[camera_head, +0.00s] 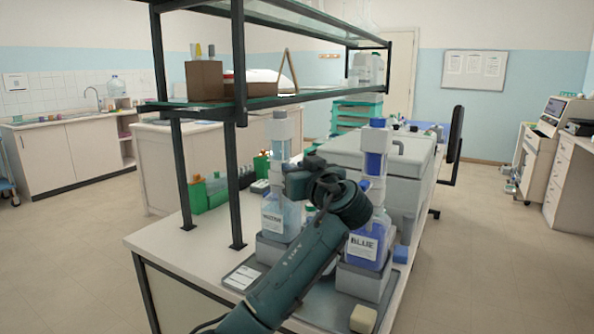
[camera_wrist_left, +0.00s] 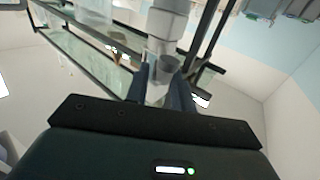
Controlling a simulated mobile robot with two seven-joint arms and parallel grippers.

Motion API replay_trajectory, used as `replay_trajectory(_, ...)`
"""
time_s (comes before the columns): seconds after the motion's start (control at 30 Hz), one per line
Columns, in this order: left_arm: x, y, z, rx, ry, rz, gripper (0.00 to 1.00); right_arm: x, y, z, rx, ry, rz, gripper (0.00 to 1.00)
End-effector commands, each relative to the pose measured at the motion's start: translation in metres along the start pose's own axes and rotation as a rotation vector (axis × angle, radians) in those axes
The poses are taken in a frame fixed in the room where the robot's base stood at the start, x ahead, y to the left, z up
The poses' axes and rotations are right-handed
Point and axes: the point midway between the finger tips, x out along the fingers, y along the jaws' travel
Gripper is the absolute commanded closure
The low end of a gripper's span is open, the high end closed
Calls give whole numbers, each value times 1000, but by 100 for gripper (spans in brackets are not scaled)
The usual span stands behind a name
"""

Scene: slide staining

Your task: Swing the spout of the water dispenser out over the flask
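The water dispenser (camera_head: 279,213), a clear bottle with a tall white-capped top, stands on a grey block on the bench in the head view. Its pale upper part also shows in the left wrist view (camera_wrist_left: 166,27). My left gripper (camera_head: 296,180) is at the dispenser's upper part, above the bottle. In the left wrist view its two fingers stand apart, with a clear, pale part of the dispenser between them; whether they touch it is unclear. The spout cannot be made out. No separate flask can be told; my left arm hides some of the bench in front. My right gripper is out of view.
A blue dispenser (camera_head: 367,243) stands on a grey block just right of my left arm. A dark shelf frame (camera_head: 236,150) rises close on the left. A grey tray (camera_head: 243,277) lies at the front, and a cream block (camera_head: 363,319) sits near the bench edge.

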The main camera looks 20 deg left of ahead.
Motion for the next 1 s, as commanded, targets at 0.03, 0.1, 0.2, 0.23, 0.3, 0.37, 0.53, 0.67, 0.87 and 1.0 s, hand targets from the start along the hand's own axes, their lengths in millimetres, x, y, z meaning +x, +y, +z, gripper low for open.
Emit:
replay_trajectory(0.03, 0, 0, 0, 0, 0, 0, 71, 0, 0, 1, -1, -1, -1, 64)
replay_trajectory(0.1, 0, 0, 0, 0, 0, 0, 66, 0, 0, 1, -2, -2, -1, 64)
replay_trajectory(0.2, 0, 0, 0, 0, 0, 0, 62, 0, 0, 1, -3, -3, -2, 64)
replay_trajectory(0.23, 0, 0, 0, 0, 0, 0, 62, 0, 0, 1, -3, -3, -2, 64)
replay_trajectory(0.3, 0, 0, 0, 0, 0, 0, 62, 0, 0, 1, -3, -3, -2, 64)
replay_trajectory(0.37, 0, 0, 0, -1, 0, 0, 62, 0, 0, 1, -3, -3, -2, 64)
replay_trajectory(0.53, 0, 0, -13, -5, 1, 0, 62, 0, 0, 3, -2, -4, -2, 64)
replay_trajectory(0.67, -1, 0, -37, -6, 1, 1, 62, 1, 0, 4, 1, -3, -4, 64)
replay_trajectory(0.87, -1, 0, -75, -5, 0, 1, 62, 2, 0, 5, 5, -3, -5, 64)
replay_trajectory(1.0, 0, 0, -93, -2, 0, 0, 62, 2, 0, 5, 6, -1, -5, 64)
